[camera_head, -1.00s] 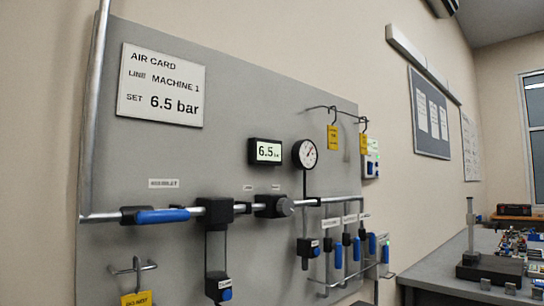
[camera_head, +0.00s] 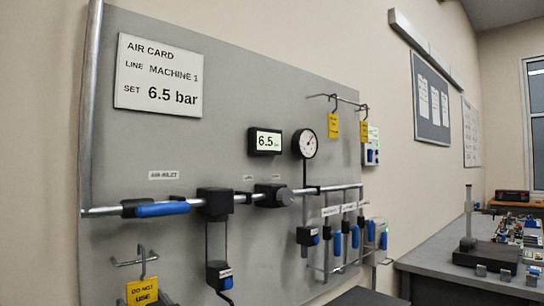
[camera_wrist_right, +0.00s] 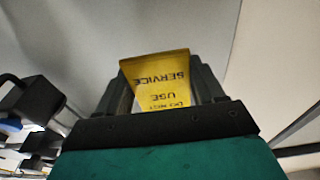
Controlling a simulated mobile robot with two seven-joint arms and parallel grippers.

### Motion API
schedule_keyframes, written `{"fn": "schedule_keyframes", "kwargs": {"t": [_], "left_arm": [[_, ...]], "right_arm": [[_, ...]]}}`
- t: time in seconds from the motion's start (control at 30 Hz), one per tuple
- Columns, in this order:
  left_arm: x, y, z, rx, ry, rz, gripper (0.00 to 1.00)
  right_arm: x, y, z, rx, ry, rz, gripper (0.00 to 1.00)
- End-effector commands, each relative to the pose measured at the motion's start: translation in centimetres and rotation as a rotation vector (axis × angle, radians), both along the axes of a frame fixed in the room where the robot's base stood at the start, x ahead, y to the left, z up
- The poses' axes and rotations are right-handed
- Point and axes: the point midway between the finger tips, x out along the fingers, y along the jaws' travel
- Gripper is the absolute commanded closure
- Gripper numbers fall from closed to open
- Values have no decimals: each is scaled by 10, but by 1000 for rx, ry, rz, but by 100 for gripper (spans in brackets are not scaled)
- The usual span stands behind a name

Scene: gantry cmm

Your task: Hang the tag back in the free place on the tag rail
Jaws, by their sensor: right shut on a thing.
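The yellow tag (camera_head: 142,291) with its wire hook is at the lower left in the head view, beside a small bracket (camera_head: 125,263). I cannot tell whether the hook touches the bracket. My right gripper (camera_wrist_right: 158,85) is shut on this tag, whose print reads upside down in the right wrist view (camera_wrist_right: 160,78). In the head view only a dark part of my right gripper (camera_head: 164,299) shows beside the tag. The tag rail (camera_head: 345,100), at the panel's upper right, carries two hooked tags, one left (camera_head: 333,126) and one right (camera_head: 364,131). My left gripper is out of view.
The grey panel (camera_head: 230,90) carries an inlet valve with a blue handle (camera_head: 162,209), a gauge (camera_head: 306,144), a display (camera_head: 265,141) and a hanging black-and-blue block (camera_head: 219,275). Several blue-handled valves (camera_head: 338,244) stand below the rail. A bench (camera_head: 425,262) is at the right.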

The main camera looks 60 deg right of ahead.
Motion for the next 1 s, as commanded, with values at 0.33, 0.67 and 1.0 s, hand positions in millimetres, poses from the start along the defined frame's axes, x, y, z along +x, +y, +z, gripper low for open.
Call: {"fn": "schedule_keyframes", "kwargs": {"t": [0.33, 0.67, 1.0], "left_arm": [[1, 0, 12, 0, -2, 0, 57], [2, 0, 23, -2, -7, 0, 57], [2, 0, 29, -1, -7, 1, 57]], "right_arm": [[-24, 6, 1, 2, 0, 0, 52], [-47, 12, 0, 1, 2, 0, 52], [-70, 17, 0, 1, 1, 0, 52]]}}
